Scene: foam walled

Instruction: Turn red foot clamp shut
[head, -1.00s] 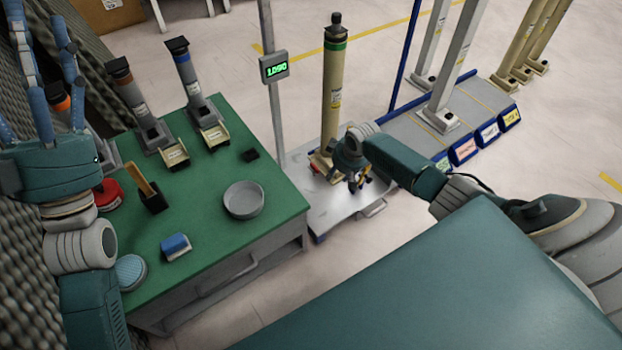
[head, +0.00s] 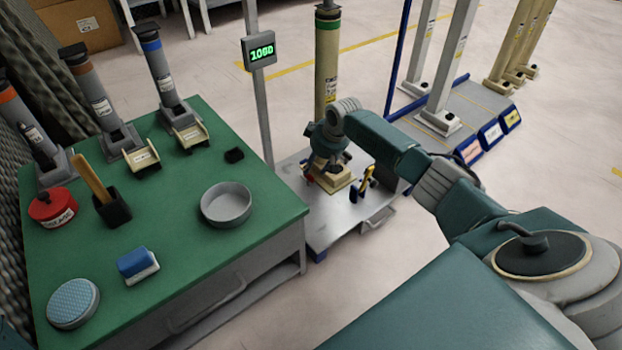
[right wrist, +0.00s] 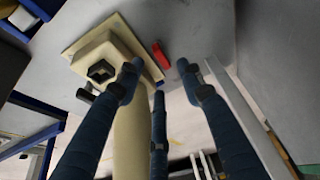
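The red foot clamp shows in the right wrist view as a small red bar (right wrist: 160,56) beside the cream square foot (right wrist: 91,47) of a post. In the head view a small red part (head: 308,179) shows at the left edge of that foot, partly hidden by my gripper. The cream post (head: 327,75) with a green band stands upright on a grey platform (head: 328,232). My right gripper (head: 328,168) is low in front of the post. In the right wrist view its fingers (right wrist: 157,75) are spread, with the red bar beyond the tips, apart from them. My left gripper is out of view.
A yellow-and-black piece (head: 368,178) stands on the platform right of the foot. The green bench (head: 190,240) at left holds a grey dish (head: 227,204), a red tin (head: 53,207) and several posts. A display pole (head: 259,52) rises between bench and platform.

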